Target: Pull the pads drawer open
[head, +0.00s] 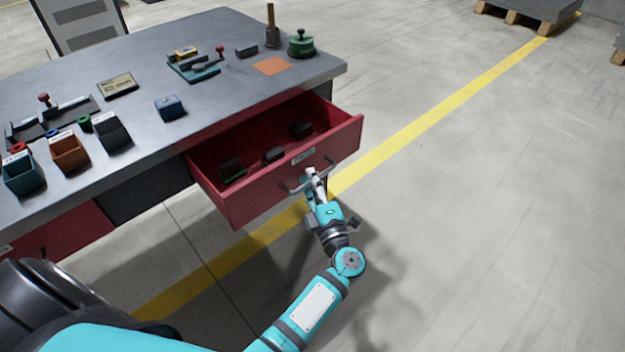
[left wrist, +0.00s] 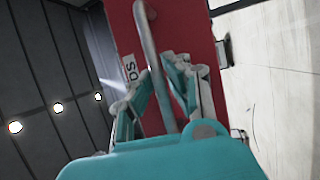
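The red pads drawer (head: 255,202) stands out from the bench, open, with several dark pads inside, one with a green edge. A white label (head: 303,156) is on its front. The grey bar handle (head: 293,190) is below the label. My left gripper (head: 315,176) is at the handle, in front of the drawer. In the left wrist view, the handle (left wrist: 148,40) runs between the fingers of my left gripper (left wrist: 161,72), which close on it from both sides. The drawer front (left wrist: 187,40) is behind them. My right gripper is not in view.
The grey bench top (head: 215,120) holds bins, a blue box (head: 170,107), an orange mat (head: 272,66) and small tools. Another red drawer front (head: 70,232) is at lower left. The floor right of the open drawer is clear; a pallet (head: 530,12) lies far back.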

